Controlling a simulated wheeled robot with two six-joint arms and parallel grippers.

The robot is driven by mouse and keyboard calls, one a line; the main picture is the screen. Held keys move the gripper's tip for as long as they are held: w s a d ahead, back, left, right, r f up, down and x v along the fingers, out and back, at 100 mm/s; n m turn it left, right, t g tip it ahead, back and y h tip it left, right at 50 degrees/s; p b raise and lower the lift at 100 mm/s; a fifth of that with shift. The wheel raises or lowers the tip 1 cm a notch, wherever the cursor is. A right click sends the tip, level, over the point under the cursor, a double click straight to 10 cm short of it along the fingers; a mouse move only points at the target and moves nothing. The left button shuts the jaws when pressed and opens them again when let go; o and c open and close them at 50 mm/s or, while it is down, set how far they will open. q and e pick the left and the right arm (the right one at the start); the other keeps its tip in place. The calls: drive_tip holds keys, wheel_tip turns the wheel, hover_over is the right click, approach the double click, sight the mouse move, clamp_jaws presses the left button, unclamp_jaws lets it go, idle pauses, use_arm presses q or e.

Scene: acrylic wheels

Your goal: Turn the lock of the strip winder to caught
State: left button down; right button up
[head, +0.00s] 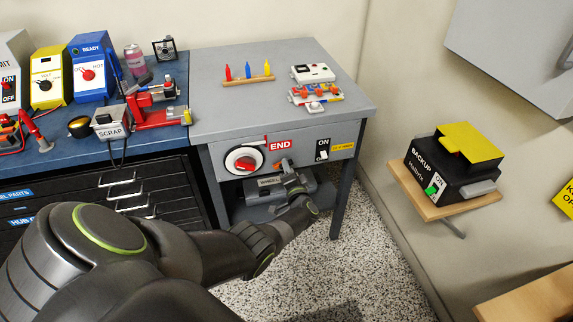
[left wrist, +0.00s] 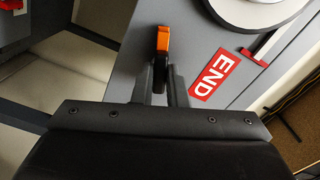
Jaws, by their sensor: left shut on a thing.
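A grey panel (head: 218,162) on the front of the grey bench carries a white-rimmed disc with a red centre (head: 244,160) and a red END label (head: 281,145). The label also shows in the left wrist view (left wrist: 214,74). A small orange-topped lever (left wrist: 163,42), seemingly the lock, stands out from the panel near the label. My left gripper (head: 288,172) is at the lower edge of the panel, and in the left wrist view (left wrist: 160,82) its fingers are shut on the lever's dark lower part. The fingers partly hide the lever. My right gripper is not in view.
An ON/OFF switch (head: 322,150) sits right of the label. A grey box marked WHEEL (head: 268,184) is below the panel, close to my left gripper. A blue bench (head: 60,150) with black drawers adjoins on the left. A backup box (head: 455,165) stands on a wall shelf.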

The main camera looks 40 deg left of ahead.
use_arm(q)
drive_tip(key=shift+m, duration=0.4)
drive_tip(key=m+p, duration=0.1)
drive_tip(key=m, duration=0.2)
drive_tip(key=shift+m, duration=0.3)
drive_tip(key=c, duration=1.3)
unclamp_jaws()
drive_tip(key=p+v, duration=0.4)
drive_tip(key=v, duration=0.3)
